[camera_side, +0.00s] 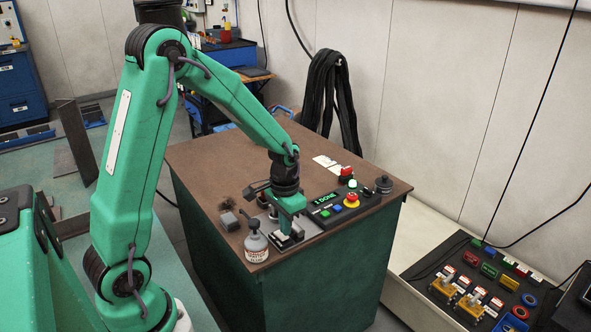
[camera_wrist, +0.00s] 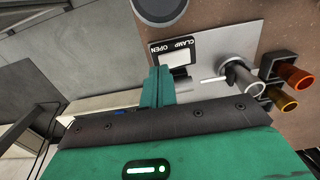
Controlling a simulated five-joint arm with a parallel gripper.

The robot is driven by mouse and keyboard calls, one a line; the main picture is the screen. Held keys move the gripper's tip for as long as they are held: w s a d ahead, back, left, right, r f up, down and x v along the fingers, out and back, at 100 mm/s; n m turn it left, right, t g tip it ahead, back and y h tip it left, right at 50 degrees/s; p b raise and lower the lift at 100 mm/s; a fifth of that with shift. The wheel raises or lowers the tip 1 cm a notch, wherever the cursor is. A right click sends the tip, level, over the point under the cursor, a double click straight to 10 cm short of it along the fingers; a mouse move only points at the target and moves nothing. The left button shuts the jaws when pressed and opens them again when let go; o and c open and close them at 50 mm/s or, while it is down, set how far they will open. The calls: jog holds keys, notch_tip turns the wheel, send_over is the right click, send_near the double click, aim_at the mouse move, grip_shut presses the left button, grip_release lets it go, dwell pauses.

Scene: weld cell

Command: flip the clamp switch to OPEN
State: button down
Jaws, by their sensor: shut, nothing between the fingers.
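A black-framed part with a white face (camera_wrist: 180,58) sits on a grey plate (camera_wrist: 222,45) in the wrist view. In the side view my gripper (camera_side: 289,228) points down over the plate at the bench's near edge and partly hides the switch.
A grey metal knob (camera_wrist: 240,75) with a thin lever and red and amber lamps (camera_wrist: 293,78) stand close right in the wrist view.

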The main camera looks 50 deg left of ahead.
aim_at(286, 239)
jog(key=shift+f, duration=1)
dwell(1.4)
jog(key=shift+r, duration=3.5)
jog(key=shift+r, duration=0.1)
jog(key=s+d+r+t, duration=0.2)
jog(key=s+d+r, duration=0.1)
jog(key=s+r, duration=0.4)
jog(key=s+d+r+t, duration=0.3)
jog(key=s+d+r, duration=0.1)
jog(key=s+r, duration=0.3)
jog(key=shift+s+r+t, duration=0.25)
jog(key=shift+s+t, duration=0.05)
jog(key=shift+s, duration=0.2)
